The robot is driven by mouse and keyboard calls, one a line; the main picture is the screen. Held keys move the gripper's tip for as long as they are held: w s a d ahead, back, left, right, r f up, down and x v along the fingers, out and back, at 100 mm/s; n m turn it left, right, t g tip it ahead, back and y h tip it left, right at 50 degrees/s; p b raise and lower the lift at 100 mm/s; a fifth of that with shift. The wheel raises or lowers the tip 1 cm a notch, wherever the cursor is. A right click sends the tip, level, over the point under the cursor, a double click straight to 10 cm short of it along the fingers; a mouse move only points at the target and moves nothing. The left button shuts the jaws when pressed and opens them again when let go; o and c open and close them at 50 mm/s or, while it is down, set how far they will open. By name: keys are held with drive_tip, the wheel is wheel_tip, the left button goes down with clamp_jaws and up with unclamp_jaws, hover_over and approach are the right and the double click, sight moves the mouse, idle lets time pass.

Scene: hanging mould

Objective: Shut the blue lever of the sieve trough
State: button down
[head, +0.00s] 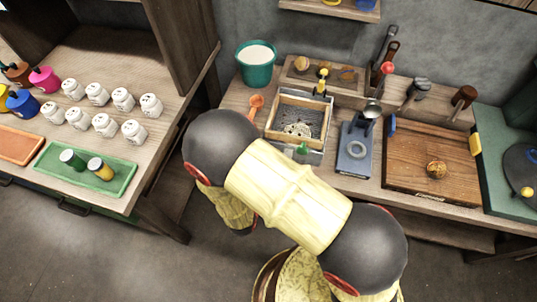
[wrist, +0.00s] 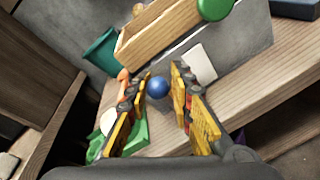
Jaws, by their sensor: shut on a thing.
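The sieve trough is a wooden box (head: 301,117) with a grey metal body, holding a sieve with pale grains. In the wrist view its wooden wall (wrist: 157,32) and grey side (wrist: 235,48) fill the top. A green knob (head: 303,149) is on its near side, also in the wrist view (wrist: 214,8). The blue lever shows only as a round blue knob (wrist: 158,87) in the wrist view. The lever's shaft is hidden. In the head view my arm hides the gripper and the lever.
A teal bucket (head: 257,63) and an orange scoop (head: 256,103) stand left of the trough. A grey press (head: 355,148) and a wooden board (head: 432,164) are to its right. The left counter holds several white jars (head: 105,124) and a green tray (head: 55,162).

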drive_tip(key=shift+a+f, duration=0.1)
drive_tip(key=shift+f, duration=0.05)
idle(0.3)
drive_tip(key=c, duration=1.8)
unclamp_jaws()
drive_tip(key=shift+s, duration=0.1)
drive_tip(key=v, duration=1.2)
